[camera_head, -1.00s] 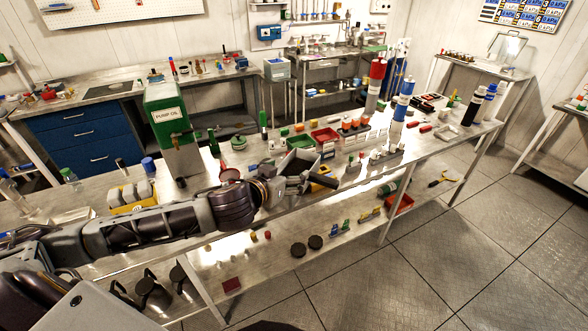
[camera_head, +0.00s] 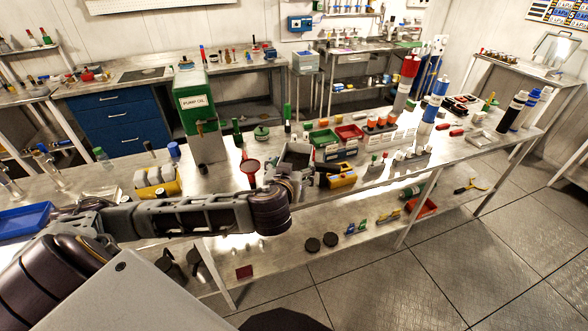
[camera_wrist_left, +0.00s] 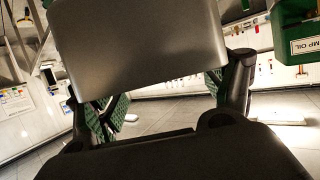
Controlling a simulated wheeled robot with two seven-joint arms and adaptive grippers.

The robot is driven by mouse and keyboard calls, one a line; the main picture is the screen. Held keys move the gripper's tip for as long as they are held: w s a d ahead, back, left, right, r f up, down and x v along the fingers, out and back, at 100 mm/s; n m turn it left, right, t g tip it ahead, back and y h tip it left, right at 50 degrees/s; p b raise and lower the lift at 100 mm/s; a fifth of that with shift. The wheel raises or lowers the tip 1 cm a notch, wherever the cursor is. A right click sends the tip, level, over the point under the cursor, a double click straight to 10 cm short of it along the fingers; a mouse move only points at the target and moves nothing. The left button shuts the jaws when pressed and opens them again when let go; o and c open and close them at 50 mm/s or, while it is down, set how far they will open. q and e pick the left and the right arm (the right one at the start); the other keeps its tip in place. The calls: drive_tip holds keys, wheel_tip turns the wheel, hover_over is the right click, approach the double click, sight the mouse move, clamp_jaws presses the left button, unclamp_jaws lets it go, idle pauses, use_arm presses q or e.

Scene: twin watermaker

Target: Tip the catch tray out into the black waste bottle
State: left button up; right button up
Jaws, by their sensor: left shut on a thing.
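My left gripper (camera_head: 294,182) is just above the long steel bench, its wrist partly hiding it. It is shut on a grey, box-like tray (camera_head: 298,158), most likely the catch tray. In the left wrist view the tray's broad smooth wall (camera_wrist_left: 140,45) fills the upper middle, between the green-padded fingers (camera_wrist_left: 112,115). Its contents cannot be seen. A red, round, funnel-like piece (camera_head: 250,166) stands left of the gripper; what is under it is partly hidden. Black bottles with white bands (camera_head: 513,110) stand at the bench's far right. I cannot tell which bottle is for waste. My right gripper is out of view.
A green pump-oil container (camera_head: 193,103) stands behind my left arm. A yellow holder (camera_head: 157,182) and a blue tray (camera_head: 25,220) are at the left. Green (camera_head: 323,138) and red (camera_head: 349,132) bins and a yellow block (camera_head: 342,181) crowd the bench near the gripper.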

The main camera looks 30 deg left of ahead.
use_arm(q)
drive_tip(key=shift+w+a+r+g+h+p, duration=0.3)
drive_tip(key=shift+r+g+p, duration=0.1)
drive_tip(key=shift+p, duration=0.1)
idle(0.4)
drive_tip(key=shift+w+f, duration=0.1)
drive_tip(key=shift+f+b, duration=0.1)
drive_tip(key=shift+b, duration=0.35)
drive_tip(key=shift+w+a+b, duration=0.25)
drive_tip(key=shift+b, duration=0.7)
drive_tip(key=shift+r+g+p, duration=0.3)
drive_tip(key=shift+g+p, duration=0.1)
drive_tip(key=shift+p, duration=0.4)
drive_tip(key=shift+w+a+h, duration=0.1)
drive_tip(key=shift+h, duration=0.3)
drive_tip(key=shift+w+a+r+n+g+p, duration=0.1)
drive_tip(key=shift+w+a+n+g+p, duration=0.25)
drive_tip(key=shift+p, duration=0.95)
drive_tip(key=shift+w+a+r+g+h+p, duration=0.2)
drive_tip(key=shift+w+a+g+h+p, duration=0.2)
drive_tip(key=shift+p, duration=0.55)
idle(0.8)
